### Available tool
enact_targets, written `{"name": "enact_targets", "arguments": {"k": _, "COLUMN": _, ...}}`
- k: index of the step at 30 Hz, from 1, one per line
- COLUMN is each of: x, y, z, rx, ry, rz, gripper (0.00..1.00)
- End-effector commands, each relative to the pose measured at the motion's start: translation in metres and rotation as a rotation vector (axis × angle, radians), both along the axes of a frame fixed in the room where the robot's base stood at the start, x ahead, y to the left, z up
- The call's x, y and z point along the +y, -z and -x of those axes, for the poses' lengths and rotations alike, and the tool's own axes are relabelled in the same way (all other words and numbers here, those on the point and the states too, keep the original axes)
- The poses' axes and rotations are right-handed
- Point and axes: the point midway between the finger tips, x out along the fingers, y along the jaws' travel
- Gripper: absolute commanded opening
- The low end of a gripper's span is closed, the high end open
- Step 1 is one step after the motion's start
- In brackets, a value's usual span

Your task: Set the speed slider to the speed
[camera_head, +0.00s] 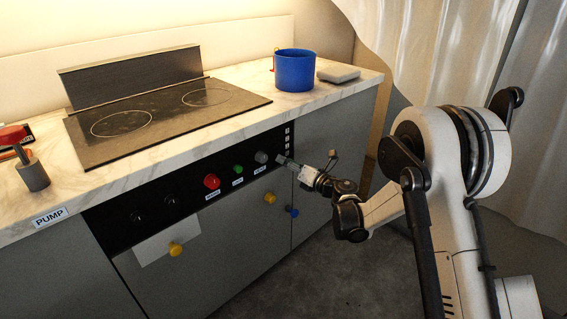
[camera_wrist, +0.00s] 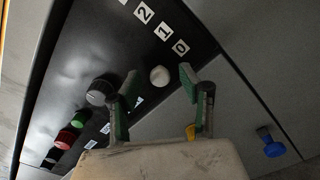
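The speed slider's white round knob (camera_wrist: 160,76) shows in the wrist view on the black panel, beside the printed 0 of a number scale (camera_wrist: 163,32). The scale also shows at the panel's right end in the head view (camera_head: 287,138). My gripper (camera_wrist: 158,88) is open, with its green-padded fingertips on either side of the knob in the picture. I cannot tell whether they touch it or how far off it is. In the head view my gripper (camera_head: 286,161) is close to the panel's right end and hides the knob.
A grey dial (camera_head: 261,157), a green button (camera_head: 238,169) and a red button (camera_head: 211,181) sit left of my gripper. Yellow (camera_head: 270,198) and blue (camera_head: 292,211) cabinet knobs stick out below. A blue pot (camera_head: 294,72) stands on the marble counter (camera_head: 240,130).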

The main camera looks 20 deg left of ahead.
Motion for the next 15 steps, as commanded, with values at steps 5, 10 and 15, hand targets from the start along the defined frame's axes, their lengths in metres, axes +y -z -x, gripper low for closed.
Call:
{"name": "enact_targets", "arguments": {"k": 5, "x": 0.014, "y": 0.001, "z": -0.007, "rx": 0.000, "ry": 0.000, "rz": 0.000, "gripper": 0.39}}
{"name": "enact_targets", "arguments": {"k": 10, "x": 0.017, "y": 0.000, "z": -0.009, "rx": 0.000, "ry": 0.000, "rz": 0.000, "gripper": 0.39}}
{"name": "enact_targets", "arguments": {"k": 15, "x": 0.017, "y": 0.000, "z": -0.009, "rx": 0.000, "ry": 0.000, "rz": 0.000, "gripper": 0.39}}
